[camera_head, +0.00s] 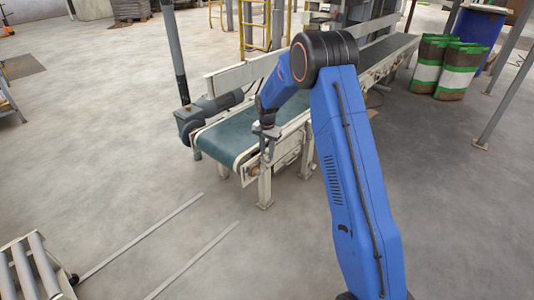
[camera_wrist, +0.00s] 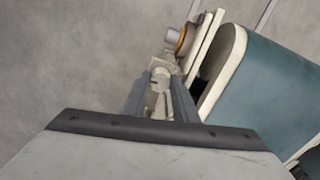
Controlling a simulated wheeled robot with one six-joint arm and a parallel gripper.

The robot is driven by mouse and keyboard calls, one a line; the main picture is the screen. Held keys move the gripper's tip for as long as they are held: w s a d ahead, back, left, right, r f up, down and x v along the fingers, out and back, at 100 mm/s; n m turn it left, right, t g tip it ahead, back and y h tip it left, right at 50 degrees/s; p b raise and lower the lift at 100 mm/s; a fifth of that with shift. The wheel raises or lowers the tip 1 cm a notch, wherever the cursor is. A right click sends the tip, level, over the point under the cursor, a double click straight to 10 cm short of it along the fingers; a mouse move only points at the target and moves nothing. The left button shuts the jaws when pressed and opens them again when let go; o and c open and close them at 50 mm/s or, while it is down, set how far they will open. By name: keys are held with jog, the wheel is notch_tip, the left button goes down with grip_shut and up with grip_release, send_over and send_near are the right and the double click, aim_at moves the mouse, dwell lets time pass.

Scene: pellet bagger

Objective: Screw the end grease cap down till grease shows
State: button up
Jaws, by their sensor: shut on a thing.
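The conveyor (camera_head: 232,139) has a green belt, which also shows in the wrist view (camera_wrist: 265,100). My gripper (camera_head: 268,156) reaches down at the near right corner of the conveyor's end. In the wrist view my gripper (camera_wrist: 160,92) has its two fingers shut on a small pale round piece, which looks like the grease cap (camera_wrist: 160,75). The fingers hide part of it, and I cannot see its thread or any grease. A grey cylinder with an orange ring (camera_wrist: 181,40) sits beyond it on the pale frame, apart from the fingers.
A grey motor (camera_head: 194,118) juts from the conveyor's left side. A roller table (camera_head: 35,268) stands at the lower left. Green and white bags (camera_head: 447,66) and a blue drum (camera_head: 482,26) stand at the upper right.

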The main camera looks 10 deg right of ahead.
aim_at(267, 154)
jog(key=o, duration=1.1)
jog(key=shift+c, duration=0.2)
jog(key=shift+r, duration=0.1)
notch_tip(267, 154, up, 17)
jog(key=shift+r, duration=0.1)
